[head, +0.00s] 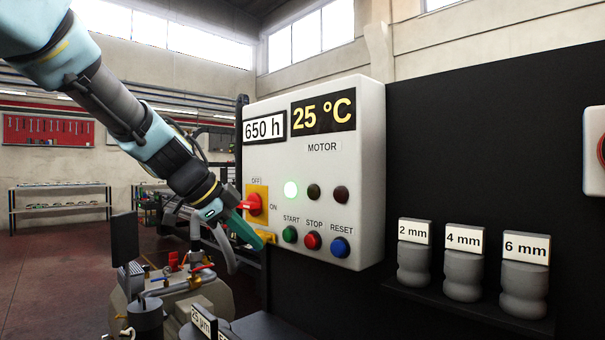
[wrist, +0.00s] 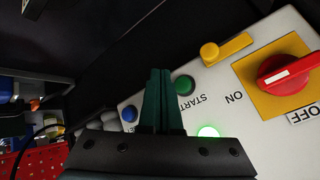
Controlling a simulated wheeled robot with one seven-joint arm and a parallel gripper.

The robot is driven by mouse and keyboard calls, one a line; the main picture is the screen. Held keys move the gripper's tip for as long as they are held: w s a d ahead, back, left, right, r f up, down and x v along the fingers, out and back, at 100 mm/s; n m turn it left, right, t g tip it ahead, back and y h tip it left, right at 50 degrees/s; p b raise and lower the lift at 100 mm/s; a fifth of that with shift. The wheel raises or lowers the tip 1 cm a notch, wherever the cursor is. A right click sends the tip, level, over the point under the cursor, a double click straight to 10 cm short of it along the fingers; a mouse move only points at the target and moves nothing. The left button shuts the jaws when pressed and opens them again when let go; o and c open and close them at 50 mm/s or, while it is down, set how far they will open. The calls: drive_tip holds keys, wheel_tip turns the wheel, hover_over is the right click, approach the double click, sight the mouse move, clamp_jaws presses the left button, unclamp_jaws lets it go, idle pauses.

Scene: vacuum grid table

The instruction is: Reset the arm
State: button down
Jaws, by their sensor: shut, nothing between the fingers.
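My gripper (head: 254,240) is in front of the lower left of a white control box (head: 365,130) in the head view. Its two green fingers are together with nothing between them, as the wrist view also shows (wrist: 160,72). The arm comes down from the upper left. In the wrist view the fingertips appear beside the green START button (wrist: 185,85), with the blue RESET button (wrist: 129,113) on the other side. I cannot tell any contact with the panel. A yellow piece (wrist: 226,48) sits near the panel's edge.
The box bears a red rotary switch (head: 252,205), a lit green lamp (head: 291,189) and a red STOP button (head: 312,241). Grey cylinders (head: 464,277) labelled by size stand on a dark shelf at right. Machinery (head: 175,295) stands below the gripper.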

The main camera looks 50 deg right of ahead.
idle(0.4)
drive_tip(key=w+a+f+n+t+y+p, duration=0.1)
drive_tip(key=w+a+f+n+y, duration=0.2)
drive_tip(key=a, duration=0.5)
drive_tip(key=w+a+f+n+t+p, duration=0.1)
drive_tip(key=w+a+f+n, duration=0.25)
drive_tip(key=a+n, duration=0.35)
drive_tip(key=w+a+f+n+t+y, duration=0.1)
drive_tip(key=w+a+f+n+y, duration=0.2)
drive_tip(key=a, duration=0.6)
drive_tip(key=s+a+f+n, duration=0.2)
drive_tip(key=a+n, duration=0.2)
drive_tip(key=a, duration=0.3)
drive_tip(key=s+a+f+n+y+p, duration=0.1)
drive_tip(key=a+f+n, duration=0.2)
drive_tip(key=a, duration=0.4)
drive_tip(key=s+a+f+n+y+p, duration=0.1)
drive_tip(key=s+a+f+n, duration=0.1)
drive_tip(key=a+n, duration=0.4)
drive_tip(key=shift+s+a+f, duration=0.3)
drive_tip(key=shift+a+f, duration=0.25)
drive_tip(key=shift+a, duration=0.45)
drive_tip(key=shift+d, duration=0.1)
